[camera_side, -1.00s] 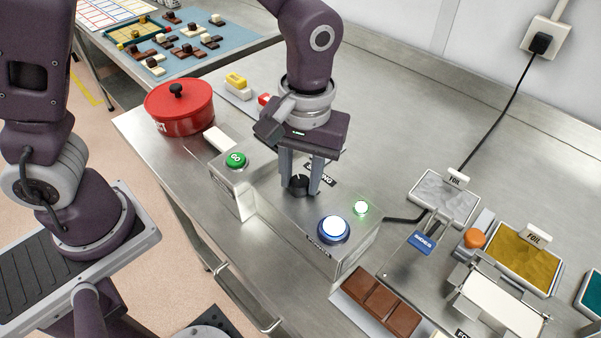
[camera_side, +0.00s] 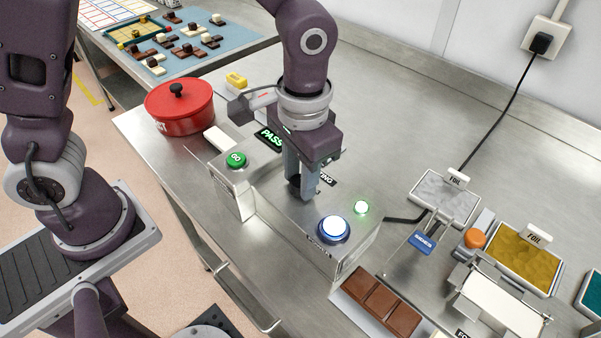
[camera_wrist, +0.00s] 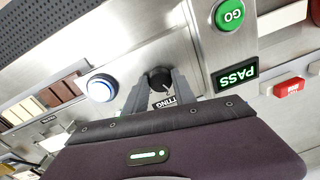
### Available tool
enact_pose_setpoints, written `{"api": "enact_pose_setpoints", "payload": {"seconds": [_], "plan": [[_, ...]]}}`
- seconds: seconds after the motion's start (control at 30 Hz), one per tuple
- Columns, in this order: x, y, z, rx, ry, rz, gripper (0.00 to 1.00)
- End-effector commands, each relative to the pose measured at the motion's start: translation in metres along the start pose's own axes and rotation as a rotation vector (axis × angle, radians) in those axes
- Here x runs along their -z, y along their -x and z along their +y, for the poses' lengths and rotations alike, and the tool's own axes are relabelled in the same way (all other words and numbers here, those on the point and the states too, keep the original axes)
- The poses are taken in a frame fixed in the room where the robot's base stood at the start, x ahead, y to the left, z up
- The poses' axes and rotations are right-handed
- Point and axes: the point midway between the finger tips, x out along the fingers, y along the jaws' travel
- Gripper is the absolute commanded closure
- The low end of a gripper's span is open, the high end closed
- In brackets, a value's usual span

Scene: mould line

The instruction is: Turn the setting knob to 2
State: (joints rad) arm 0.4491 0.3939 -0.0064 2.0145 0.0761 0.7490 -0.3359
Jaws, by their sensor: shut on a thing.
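The setting knob is a small black knob with a pale pointer mark, seen in the wrist view (camera_wrist: 160,78) on top of the steel control box (camera_side: 268,205). My gripper (camera_side: 303,190) points down over the box, its two fingers closed on the knob's sides; in the wrist view the gripper (camera_wrist: 162,90) has one finger on each side of it. In the side view the fingers mostly hide the knob. A label ending in "TTING" is partly covered by the fingers. I cannot read any scale number by the knob.
On the box are a lit blue-white button (camera_side: 334,229), a small lit green-white lamp (camera_side: 362,207), a green GO button (camera_side: 236,159) and a display reading PASS (camera_side: 270,138). A red pot (camera_side: 180,108) stands left. A chocolate bar (camera_side: 382,302) lies in front.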

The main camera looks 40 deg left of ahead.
Motion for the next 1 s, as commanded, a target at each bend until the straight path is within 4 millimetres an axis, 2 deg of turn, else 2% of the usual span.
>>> {"api": "enact_pose_setpoints", "payload": {"seconds": [0.2, 0.5, 1.0], "plan": [[-0.0002, 0.0008, -0.0003, 0.0, -0.173, 0.01, 1.0], [-0.0004, 0.0008, -0.0008, 0.0, -0.339, 0.018, 1.0], [-0.0004, 0.0007, -0.0008, 0.0, -0.416, 0.022, 1.0]]}}
